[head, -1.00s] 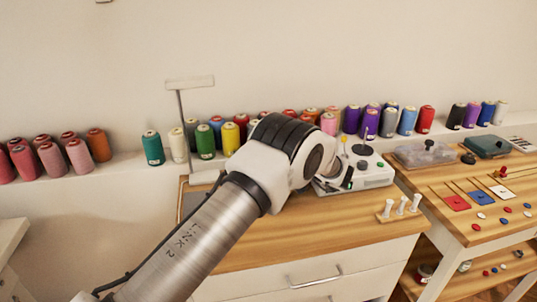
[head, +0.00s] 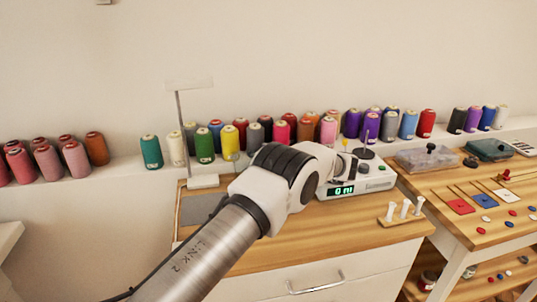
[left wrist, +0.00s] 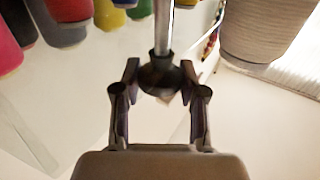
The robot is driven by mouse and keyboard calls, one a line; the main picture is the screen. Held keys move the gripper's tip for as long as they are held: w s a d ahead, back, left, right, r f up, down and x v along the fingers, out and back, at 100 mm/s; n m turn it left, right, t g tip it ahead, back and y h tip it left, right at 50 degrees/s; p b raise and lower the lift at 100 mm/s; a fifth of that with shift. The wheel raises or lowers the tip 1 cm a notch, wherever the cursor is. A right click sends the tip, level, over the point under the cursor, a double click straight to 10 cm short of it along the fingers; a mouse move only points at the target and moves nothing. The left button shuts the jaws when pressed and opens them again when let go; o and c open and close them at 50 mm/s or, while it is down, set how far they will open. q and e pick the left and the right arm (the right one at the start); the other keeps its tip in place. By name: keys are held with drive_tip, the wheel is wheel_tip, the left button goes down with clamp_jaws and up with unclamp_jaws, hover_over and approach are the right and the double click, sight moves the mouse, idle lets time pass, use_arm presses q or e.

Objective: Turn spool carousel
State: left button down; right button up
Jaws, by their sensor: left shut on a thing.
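In the left wrist view my left gripper (left wrist: 160,78) is shut on a dark knob (left wrist: 160,72) at the end of a metal rod (left wrist: 164,28). In the head view my left arm reaches across the wooden-topped cabinet to a white machine (head: 375,183) with a lit green display (head: 344,190). The fingers are not clear there. A dark disc with a thin spindle (head: 366,152) stands on the machine. I cannot tell which part is the spool carousel. My right gripper is not in view.
Many coloured spools, among them a red one (head: 426,123), line the back ledge. A thin stand (head: 183,120) rises left of my arm. A small rack of white pegs (head: 402,210) stands at the cabinet's right edge. A second table (head: 450,229) holds cards and buttons.

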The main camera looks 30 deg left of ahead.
use_arm(q)
drive_tip(key=c, duration=0.7)
unclamp_jaws()
drive_tip(key=shift+a, duration=0.1)
